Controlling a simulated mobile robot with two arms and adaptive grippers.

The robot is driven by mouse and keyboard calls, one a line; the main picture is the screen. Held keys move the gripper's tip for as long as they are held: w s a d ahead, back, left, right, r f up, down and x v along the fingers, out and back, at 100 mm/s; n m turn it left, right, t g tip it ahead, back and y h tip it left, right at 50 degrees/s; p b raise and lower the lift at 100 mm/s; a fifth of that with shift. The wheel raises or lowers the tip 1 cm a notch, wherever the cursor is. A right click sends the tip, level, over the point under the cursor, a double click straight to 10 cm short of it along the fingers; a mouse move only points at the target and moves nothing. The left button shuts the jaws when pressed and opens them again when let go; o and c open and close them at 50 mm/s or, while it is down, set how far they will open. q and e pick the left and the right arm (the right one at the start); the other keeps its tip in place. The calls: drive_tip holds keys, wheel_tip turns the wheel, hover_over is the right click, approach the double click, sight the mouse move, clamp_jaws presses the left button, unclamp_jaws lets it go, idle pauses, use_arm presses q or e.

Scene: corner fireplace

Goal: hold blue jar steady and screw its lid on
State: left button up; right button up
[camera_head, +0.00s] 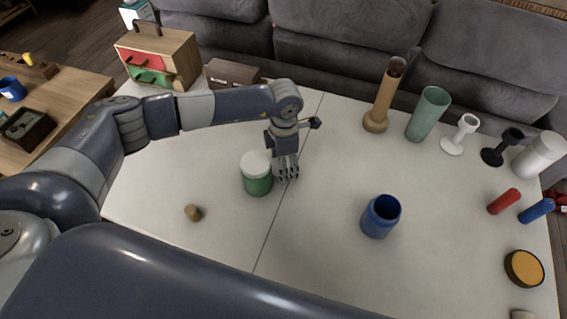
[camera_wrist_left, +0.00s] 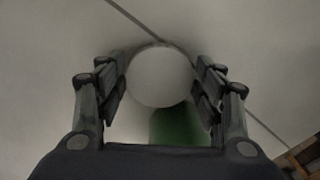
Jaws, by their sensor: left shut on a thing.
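The blue jar (camera_head: 380,218) stands upright and open-mouthed right of the table's middle, with no gripper near it. My left gripper (camera_head: 287,174) points down beside a green jar (camera_head: 258,185) with a white lid (camera_head: 255,162). In the left wrist view, my left gripper (camera_wrist_left: 162,92) has its fingers on either side of the round white lid (camera_wrist_left: 160,78), with the green body (camera_wrist_left: 178,126) below. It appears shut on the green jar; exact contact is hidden. A round amber disc with a dark rim (camera_head: 524,268) lies at the right; I cannot tell if it is the blue jar's lid.
A small cork-coloured piece (camera_head: 193,213) lies front left. A red cylinder (camera_head: 503,201) and a blue cylinder (camera_head: 537,210) lie at the right. A brown vase (camera_head: 380,105), a green tumbler (camera_head: 428,114) and stands line the back. A drawer box (camera_head: 158,58) stands back left.

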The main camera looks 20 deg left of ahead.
use_arm(q)
wheel_tip(320, 180, up, 18)
drive_tip(key=b, duration=0.2)
drive_tip(key=shift+f+b, duration=0.15)
drive_tip(key=shift+b, duration=0.25)
drive_tip(key=shift+s, duration=0.1)
drive_tip(key=s+m, duration=0.2)
drive_tip(key=m, duration=0.2)
drive_tip(key=s+a+m, duration=0.1)
drive_tip(key=s+m, duration=0.1)
drive_tip(key=m, duration=0.2)
drive_tip(key=s+a+f+m, duration=0.1)
drive_tip(key=s+m, duration=0.1)
drive_tip(key=m, duration=0.2)
drive_tip(key=shift+s+a, duration=0.15)
drive_tip(key=s+a+m, duration=0.1)
drive_tip(key=s+m, duration=0.6)
drive_tip(key=m, duration=0.5)
drive_tip(key=shift+s+a+f, duration=0.25)
drive_tip(key=shift+a+f, duration=0.15)
drive_tip(key=shift+f, duration=0.05)
